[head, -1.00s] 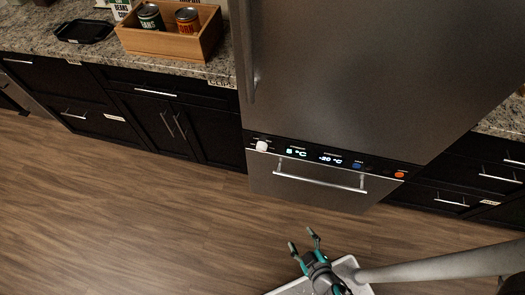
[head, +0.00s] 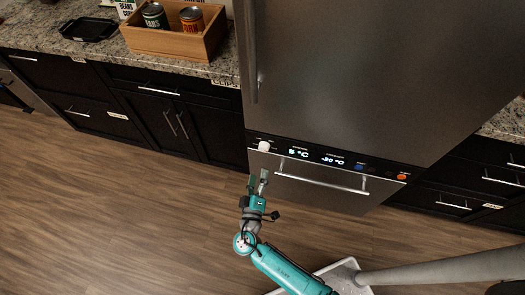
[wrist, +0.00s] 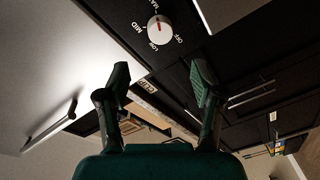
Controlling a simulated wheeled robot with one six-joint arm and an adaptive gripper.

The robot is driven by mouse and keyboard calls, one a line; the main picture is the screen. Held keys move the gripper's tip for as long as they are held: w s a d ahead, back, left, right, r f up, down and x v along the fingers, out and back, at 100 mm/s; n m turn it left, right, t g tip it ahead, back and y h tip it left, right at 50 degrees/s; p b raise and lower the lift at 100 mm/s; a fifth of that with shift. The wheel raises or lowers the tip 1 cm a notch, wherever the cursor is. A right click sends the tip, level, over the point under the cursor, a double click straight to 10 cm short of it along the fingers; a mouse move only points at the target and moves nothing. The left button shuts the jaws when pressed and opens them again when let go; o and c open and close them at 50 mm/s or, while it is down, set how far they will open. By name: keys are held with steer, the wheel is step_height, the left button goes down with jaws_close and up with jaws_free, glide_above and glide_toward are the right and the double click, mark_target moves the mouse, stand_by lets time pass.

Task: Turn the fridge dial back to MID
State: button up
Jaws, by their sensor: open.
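The fridge dial (head: 264,146) is a small white knob at the left end of the black control strip on the steel fridge. In the wrist view the dial (wrist: 159,29) shows a red mark, with OFF, LOW, MID and MAX printed around it. I cannot tell for certain which label the mark points to. My gripper (head: 258,178) is open and empty, in front of and below the dial, apart from it. In the wrist view my gripper (wrist: 160,82) has its two fingers spread, with the dial beyond the gap between them.
The control strip also has two lit temperature displays (head: 320,157), a blue button (head: 359,164) and an orange button (head: 402,176). A bar handle (head: 322,184) sticks out below. A wooden box with cans (head: 177,42) stands on the left counter. The floor in front is clear.

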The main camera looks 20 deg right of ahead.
mark_target(263, 150)
steer(key=x, duration=1)
steer(key=shift+w+d, duration=0.2)
steer(key=shift+w, duration=0.05)
steer(key=c, duration=1.1)
